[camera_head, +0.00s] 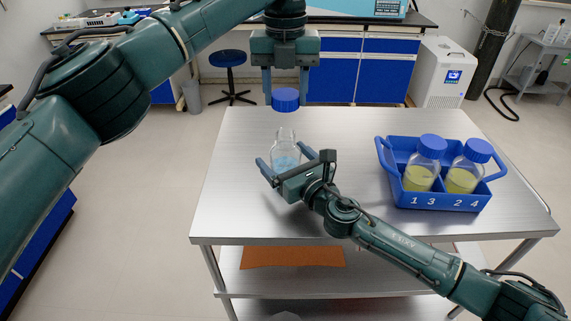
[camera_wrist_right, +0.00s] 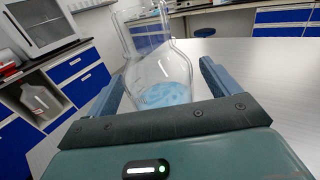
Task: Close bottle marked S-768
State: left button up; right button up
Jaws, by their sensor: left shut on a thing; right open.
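A clear glass bottle (camera_head: 285,149) with light blue contents and an uncapped neck stands upright on the metal table. It also shows in the right wrist view (camera_wrist_right: 160,72). No S-768 marking is readable on it, and its base is partly hidden. My left gripper (camera_head: 286,88) is shut on a blue screw cap (camera_head: 286,101), held above the bottle's neck with a small gap between them. My right gripper (camera_head: 284,157) is open, with one finger on each side of the bottle's lower body; the wrist view shows gaps beside the glass.
A blue rack (camera_head: 437,197) at the table's right holds two blue-capped bottles (camera_head: 422,166) (camera_head: 464,169) with yellow contents. The metal table (camera_head: 240,205) is otherwise largely clear. A blue stool (camera_head: 228,60) and cabinets (camera_head: 340,75) stand behind it.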

aim_at(286, 134)
jog(key=shift+w+a, duration=0.1)
jog(key=shift+w, duration=0.1)
jog(key=shift+c, duration=0.5)
jog(key=c, duration=1.4)
pick_arm(q)
jog(key=shift+f, duration=2.5)
